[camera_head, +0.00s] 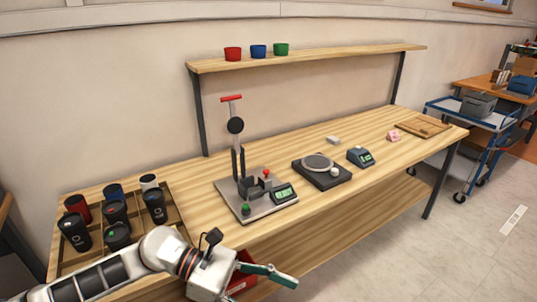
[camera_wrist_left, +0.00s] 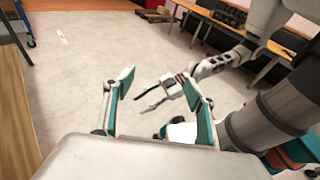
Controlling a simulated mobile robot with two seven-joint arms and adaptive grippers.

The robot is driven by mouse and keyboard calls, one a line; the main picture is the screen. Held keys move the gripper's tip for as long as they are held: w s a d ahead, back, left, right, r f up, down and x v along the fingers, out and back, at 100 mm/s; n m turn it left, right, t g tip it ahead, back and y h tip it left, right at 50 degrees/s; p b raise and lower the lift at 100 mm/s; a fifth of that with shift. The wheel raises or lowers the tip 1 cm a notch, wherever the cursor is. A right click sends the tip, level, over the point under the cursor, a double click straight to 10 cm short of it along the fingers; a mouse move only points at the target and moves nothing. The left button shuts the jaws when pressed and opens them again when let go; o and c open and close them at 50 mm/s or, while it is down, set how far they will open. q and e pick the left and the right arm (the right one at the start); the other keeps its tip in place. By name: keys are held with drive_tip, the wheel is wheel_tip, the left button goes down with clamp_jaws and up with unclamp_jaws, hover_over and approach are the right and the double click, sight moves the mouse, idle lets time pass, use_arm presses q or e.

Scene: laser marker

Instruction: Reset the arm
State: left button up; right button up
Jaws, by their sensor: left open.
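My left gripper (camera_head: 268,275) is at the bottom of the head view, in front of the table's near edge, with its arm coming in from the left. In the left wrist view its two teal-padded fingers (camera_wrist_left: 157,86) stand wide apart with nothing between them. My right gripper (camera_wrist_left: 152,98) shows farther off in the left wrist view, at the end of my other arm. Its two thin fingers are spread, and nothing shows between them. It is not in the head view.
The wooden table (camera_head: 330,205) holds a lever device (camera_head: 240,185), a round-plate scale (camera_head: 320,170), a small blue-grey device (camera_head: 360,156) and a compartment tray with several dark cups (camera_head: 115,215). A red bin (camera_head: 243,275) is beside my left gripper. Three coloured cups (camera_head: 258,51) stand on the shelf (camera_head: 340,54).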

use_arm(q)
drive_tip(key=w+d+r+n+t+h, duration=0.1)
drive_tip(key=w+r+n+t+h, duration=0.15)
drive_tip(key=n+t, duration=0.4)
drive_tip(key=w+d+r+n+t+h, duration=0.1)
drive_tip(key=w+r+n+t+h, duration=0.2)
drive_tip(key=n, duration=0.7)
drive_tip(key=w+a+f+n+t+y, duration=0.6)
drive_tip(key=n+t, duration=0.3)
drive_tip(key=n, duration=0.7)
drive_tip(key=s+a+f+n+y, duration=0.4)
drive_tip(key=a+f+n+y, duration=0.4)
drive_tip(key=a+f+n, duration=0.55)
drive_tip(key=s+a+f+n+g+y, duration=0.1)
drive_tip(key=s+a+f+n+g, duration=0.1)
drive_tip(key=s+f, duration=0.3)
drive_tip(key=s+a+f+n+g+y, duration=0.2)
drive_tip(key=s+f+n, duration=0.2)
drive_tip(key=f, duration=0.5)
drive_tip(key=shift+s+a+f, duration=0.35)
drive_tip(key=shift+s+a, duration=0.05)
drive_tip(key=shift+s, duration=0.35)
